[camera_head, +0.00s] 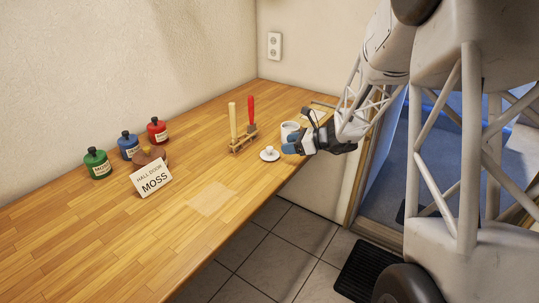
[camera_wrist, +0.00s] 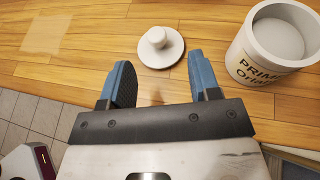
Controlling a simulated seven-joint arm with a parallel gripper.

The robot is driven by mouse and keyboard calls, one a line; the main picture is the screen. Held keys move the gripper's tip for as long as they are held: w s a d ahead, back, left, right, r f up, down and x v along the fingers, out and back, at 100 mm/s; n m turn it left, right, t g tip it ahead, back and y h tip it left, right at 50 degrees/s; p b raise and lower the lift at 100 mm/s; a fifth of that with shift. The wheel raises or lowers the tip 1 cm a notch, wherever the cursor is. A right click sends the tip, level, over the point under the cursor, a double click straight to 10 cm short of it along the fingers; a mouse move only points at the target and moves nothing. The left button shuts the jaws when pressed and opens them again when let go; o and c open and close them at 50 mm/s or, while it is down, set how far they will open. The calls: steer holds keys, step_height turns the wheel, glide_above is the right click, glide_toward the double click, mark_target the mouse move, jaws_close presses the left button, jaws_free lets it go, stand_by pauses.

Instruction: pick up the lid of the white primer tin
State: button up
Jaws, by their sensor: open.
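The white lid (camera_head: 269,154) with a round knob lies flat on the wooden bench near its front edge. In the wrist view the lid (camera_wrist: 161,47) is just beyond my fingertips, roughly between their lines. The white primer tin (camera_wrist: 275,45) stands open-topped to the right of the lid, its label partly cut off by the frame. In the head view the tin (camera_head: 290,131) is behind the lid, partly hidden by my gripper. My gripper (camera_head: 291,147) is open and empty; its two blue fingers (camera_wrist: 160,75) point toward the lid without touching it.
The bench (camera_head: 110,250) is clear in front.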

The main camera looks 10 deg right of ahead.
mark_target(272, 148)
steer(key=shift+x, duration=1.3)
steer(key=shift+a, duration=0.15)
steer(key=shift+x, duration=2.45)
steer(key=shift+s+f, duration=0.15)
steer(key=shift+s, duration=0.05)
steer(key=shift+c, duration=0.3)
steer(key=c, duration=1)
